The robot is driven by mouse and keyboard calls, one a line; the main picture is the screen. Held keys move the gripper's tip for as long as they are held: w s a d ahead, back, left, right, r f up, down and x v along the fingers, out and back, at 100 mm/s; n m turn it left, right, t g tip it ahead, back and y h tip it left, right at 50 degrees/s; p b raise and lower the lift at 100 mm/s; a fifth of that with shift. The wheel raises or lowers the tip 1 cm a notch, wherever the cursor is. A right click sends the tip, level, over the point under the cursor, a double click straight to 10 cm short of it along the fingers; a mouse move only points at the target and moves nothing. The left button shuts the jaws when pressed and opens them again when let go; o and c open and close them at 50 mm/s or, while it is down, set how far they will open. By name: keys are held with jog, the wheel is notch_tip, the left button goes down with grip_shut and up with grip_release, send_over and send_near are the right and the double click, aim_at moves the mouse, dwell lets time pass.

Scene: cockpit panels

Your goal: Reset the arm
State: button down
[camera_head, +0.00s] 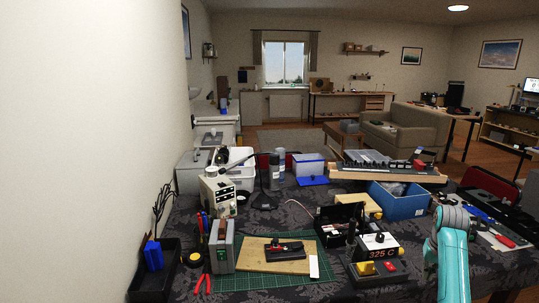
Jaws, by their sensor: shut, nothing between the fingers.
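My teal arm (451,250) rises from the bottom edge at the right of the head view. Its bent joint (455,216) is above the right part of the table. I cannot make out my gripper or its fingertips; they are not in view. The arm is apart from the 325 C station (381,249) to its left.
The cluttered table (285,212) has a dark patterned cover. A blue bin (400,206) stands left of my arm's joint, and a red-handled tool (500,240) lies to its right. A wooden board (275,260) lies on a green mat (318,243). A white wall (80,130) fills the left.

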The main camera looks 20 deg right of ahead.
jog(key=a+f+n+t+h, duration=0.1)
jog(key=a+f+n+t, duration=0.1)
jog(key=a+f, duration=1.55)
jog(key=s+a+f+n+t, duration=0.1)
jog(key=s+a+f+t, duration=0.1)
jog(key=s+a+f, duration=0.4)
jog(key=s+a+f+n+t, duration=0.1)
jog(key=s+a+f+t, duration=0.2)
jog(key=a, duration=0.6)
jog(key=s+a+r+n+t, duration=0.1)
jog(key=s+a+r, duration=0.4)
jog(key=s, duration=0.4)
jog(key=s+a+r+n+t, duration=0.2)
jog(key=s+a, duration=0.6)
jog(key=s, duration=0.1)
jog(key=s+a+r+n+t+y, duration=0.1)
jog(key=s+a+r, duration=0.1)
jog(key=s+r, duration=0.4)
jog(key=s+a+r+t+y, duration=0.1)
jog(key=s+r, duration=0.5)
jog(key=r, duration=0.6)
jog(key=shift+s+a+n+t, duration=0.2)
jog(key=shift+a+n+t, duration=0.2)
jog(key=shift+a+t, duration=0.4)
